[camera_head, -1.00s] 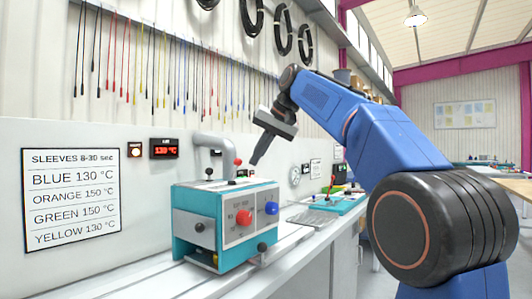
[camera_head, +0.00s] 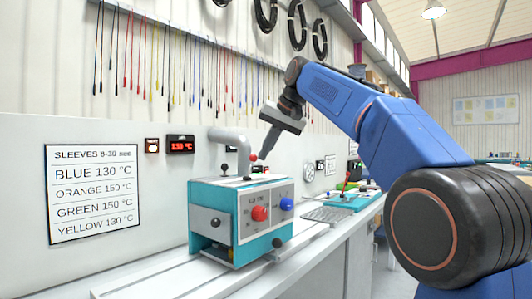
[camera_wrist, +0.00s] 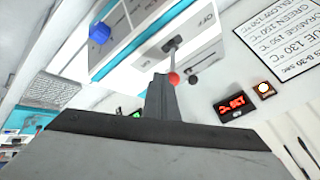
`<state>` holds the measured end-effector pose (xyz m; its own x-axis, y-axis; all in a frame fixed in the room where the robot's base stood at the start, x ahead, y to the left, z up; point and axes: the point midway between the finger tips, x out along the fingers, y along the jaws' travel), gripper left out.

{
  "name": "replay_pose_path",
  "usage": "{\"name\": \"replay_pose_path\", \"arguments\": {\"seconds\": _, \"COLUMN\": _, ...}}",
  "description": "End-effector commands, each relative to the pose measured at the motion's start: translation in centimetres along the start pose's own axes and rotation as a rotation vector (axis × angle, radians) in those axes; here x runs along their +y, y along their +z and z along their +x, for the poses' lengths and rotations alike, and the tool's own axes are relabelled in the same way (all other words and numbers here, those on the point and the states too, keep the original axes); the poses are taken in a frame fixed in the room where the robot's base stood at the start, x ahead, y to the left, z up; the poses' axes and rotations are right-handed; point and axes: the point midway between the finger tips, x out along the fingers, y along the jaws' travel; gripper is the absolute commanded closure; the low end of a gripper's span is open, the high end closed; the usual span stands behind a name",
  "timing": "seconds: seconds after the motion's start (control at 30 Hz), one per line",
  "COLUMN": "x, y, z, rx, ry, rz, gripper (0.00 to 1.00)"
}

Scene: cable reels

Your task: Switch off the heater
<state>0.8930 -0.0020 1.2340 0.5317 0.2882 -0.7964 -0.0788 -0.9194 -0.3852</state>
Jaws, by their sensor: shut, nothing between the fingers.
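The heater (camera_head: 222,218) is a teal and white box on the bench, with a red knob (camera_head: 259,213) and a blue knob (camera_head: 287,204) on its front. A red ball-tipped lever (camera_head: 253,157) rises from its top. In the wrist view the red ball (camera_wrist: 173,78) is right beside my fingertips, and an "OFF" label (camera_wrist: 208,18) shows near the lever's base. My gripper (camera_head: 263,155) is shut and empty, pointing down just right of the red ball. I cannot tell whether they touch.
A grey curved pipe (camera_head: 228,135) stands behind the heater. A black-tipped lever (camera_head: 223,168) rises at its left. A red display (camera_head: 181,145) and a lit orange button (camera_head: 152,146) are on the wall. A teal tray (camera_head: 352,200) lies further right on the bench.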

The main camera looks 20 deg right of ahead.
Motion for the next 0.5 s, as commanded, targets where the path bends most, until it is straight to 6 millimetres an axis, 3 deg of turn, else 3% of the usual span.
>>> {"name": "replay_pose_path", "arguments": {"seconds": 0.5, "x": -0.77, "y": 0.51, "z": -0.30, "rx": 0.055, "ry": 0.048, "rz": -0.056, "gripper": 1.00}}
